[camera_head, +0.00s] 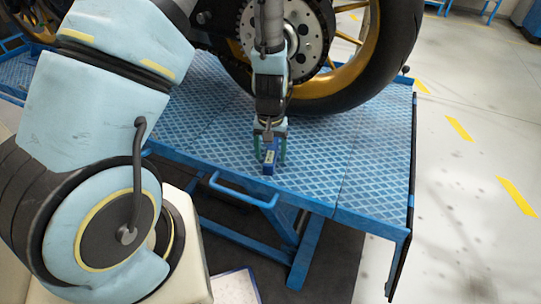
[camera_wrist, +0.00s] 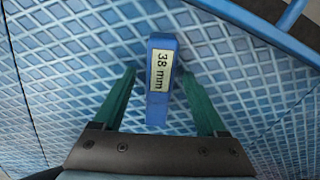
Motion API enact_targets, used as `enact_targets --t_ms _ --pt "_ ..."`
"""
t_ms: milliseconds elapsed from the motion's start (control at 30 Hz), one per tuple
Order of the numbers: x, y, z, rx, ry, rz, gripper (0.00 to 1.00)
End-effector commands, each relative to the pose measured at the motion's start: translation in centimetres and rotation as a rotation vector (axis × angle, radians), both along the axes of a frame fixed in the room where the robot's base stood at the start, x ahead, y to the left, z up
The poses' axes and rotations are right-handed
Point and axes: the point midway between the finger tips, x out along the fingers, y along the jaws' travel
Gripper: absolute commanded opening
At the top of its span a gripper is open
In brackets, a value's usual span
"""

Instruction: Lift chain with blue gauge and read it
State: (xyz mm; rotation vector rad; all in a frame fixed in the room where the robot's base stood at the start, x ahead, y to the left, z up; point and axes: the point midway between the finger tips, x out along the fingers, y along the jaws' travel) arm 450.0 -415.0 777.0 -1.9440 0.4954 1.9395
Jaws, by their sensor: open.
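The blue gauge (camera_wrist: 160,100) is a small blue block with a pale label that reads "38 mm" in the wrist view. It also shows in the head view (camera_head: 269,168), on or just above the blue lift table (camera_head: 330,165). My gripper (camera_wrist: 160,85) is open, with one green finger on each side of the gauge and gaps between. In the head view my gripper (camera_head: 271,150) points down at the gauge near the table's front edge. The chain runs by the rear sprocket (camera_head: 290,40) of the motorcycle, partly hidden behind my arm.
The motorcycle's rear wheel (camera_head: 385,50) stands on the table behind my gripper. A blue handle rail (camera_head: 243,192) sticks out along the table's front edge. The table's right part is clear. The floor at right has yellow dashes (camera_head: 517,196).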

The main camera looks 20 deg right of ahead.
Motion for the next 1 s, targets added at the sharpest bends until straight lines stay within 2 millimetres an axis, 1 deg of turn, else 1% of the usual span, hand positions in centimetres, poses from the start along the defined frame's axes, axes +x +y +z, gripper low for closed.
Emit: enact_targets --t_ms 300,433,600,767,867,967,1000 --pt "0.0 -0.1 5.6 -0.005 -0.004 -0.001 0.74" --pt "0.0 -0.1 7.6 -0.005 -0.004 -0.002 0.74" --pt "-0.1 0.0 9.1 -0.002 -0.001 -0.001 0.74" --pt "-0.1 0.0 9.6 -0.002 -0.001 -0.001 0.74" --pt "0.3 0.7 10.1 -0.005 -0.002 0.013 0.74" --pt "1.3 2.9 11.4 -0.019 -0.006 0.055 0.74" --pt "1.8 4.2 12.2 -0.026 -0.01 0.077 0.74"
